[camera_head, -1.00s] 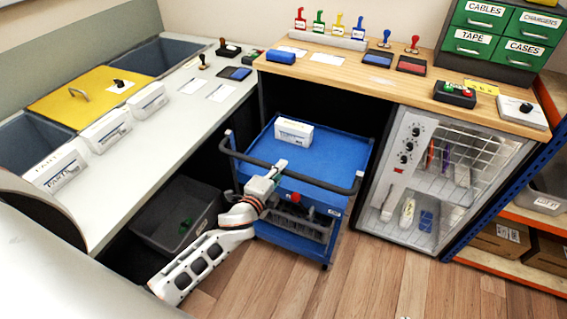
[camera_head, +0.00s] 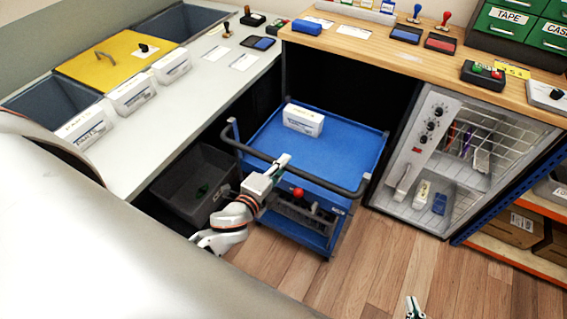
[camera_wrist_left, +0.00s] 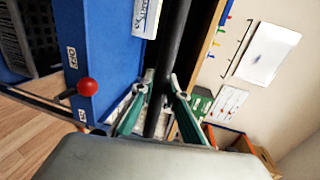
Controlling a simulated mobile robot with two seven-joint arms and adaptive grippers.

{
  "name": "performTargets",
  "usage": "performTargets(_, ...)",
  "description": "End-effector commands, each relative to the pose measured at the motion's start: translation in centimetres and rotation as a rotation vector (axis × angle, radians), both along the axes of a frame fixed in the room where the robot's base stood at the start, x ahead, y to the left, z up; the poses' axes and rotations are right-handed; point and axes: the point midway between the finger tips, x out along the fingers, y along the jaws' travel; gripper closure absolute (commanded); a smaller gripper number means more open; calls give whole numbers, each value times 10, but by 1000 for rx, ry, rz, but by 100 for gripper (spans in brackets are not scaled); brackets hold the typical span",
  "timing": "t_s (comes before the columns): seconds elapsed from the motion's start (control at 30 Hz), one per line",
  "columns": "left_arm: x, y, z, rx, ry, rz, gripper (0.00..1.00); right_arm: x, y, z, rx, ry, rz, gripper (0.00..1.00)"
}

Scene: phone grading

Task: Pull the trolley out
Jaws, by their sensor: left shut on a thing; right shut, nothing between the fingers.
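The blue trolley (camera_head: 340,151) stands partly in the gap between the grey-white counter and the fridge-like cabinet, its front part out over the wooden floor. A white box (camera_head: 303,119) sits on its top. My left gripper (camera_head: 282,163) is shut on the trolley's dark push handle (camera_head: 335,187). In the left wrist view the handle (camera_wrist_left: 172,50) runs between the left gripper's two fingers (camera_wrist_left: 159,92). A red knob (camera_head: 298,192) is on the trolley's front, also in the left wrist view (camera_wrist_left: 87,87). My right gripper (camera_head: 413,306) is shut and empty, low over the floor; only its tip shows.
A dark grey bin (camera_head: 193,180) stands under the counter (camera_head: 195,95), close to the trolley's left. The glass-fronted cabinet (camera_head: 425,205) is close on its right, below the wooden worktop (camera_head: 400,62). A shelf rack stands far right. The wooden floor (camera_head: 390,260) in front is clear.

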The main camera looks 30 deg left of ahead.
Motion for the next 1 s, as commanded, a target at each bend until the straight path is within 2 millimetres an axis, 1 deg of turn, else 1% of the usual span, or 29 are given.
performTargets(0.1, 0, 0, -1, 0, 2, 0, 100, 0, 0, 1, 1, -2, 0, 100)
performTargets(0.13, 0, 0, -1, 0, 2, 0, 81, 0, 0, 1, 1, -2, 0, 100)
performTargets(0.17, 0, 0, -1, 0, 2, 0, 73, 1, 0, 1, 1, -2, 0, 100)
performTargets(0.2, 0, 0, -1, 0, 2, 0, 69, 1, 0, 1, 1, -3, 0, 100)
performTargets(0.5, 0, 0, 0, 0, 1, 0, 69, 1, -1, 1, -4, -2, 2, 100)
performTargets(0.63, -6, 0, 1, 0, 1, 0, 69, 0, -1, 0, -4, -1, 3, 100)
performTargets(0.77, -23, 0, 3, -2, 3, 0, 69, 0, -1, 0, -2, -1, 2, 100)
performTargets(1.0, -70, 2, 12, -2, 4, 1, 69, 0, 0, 0, -1, -1, 1, 100)
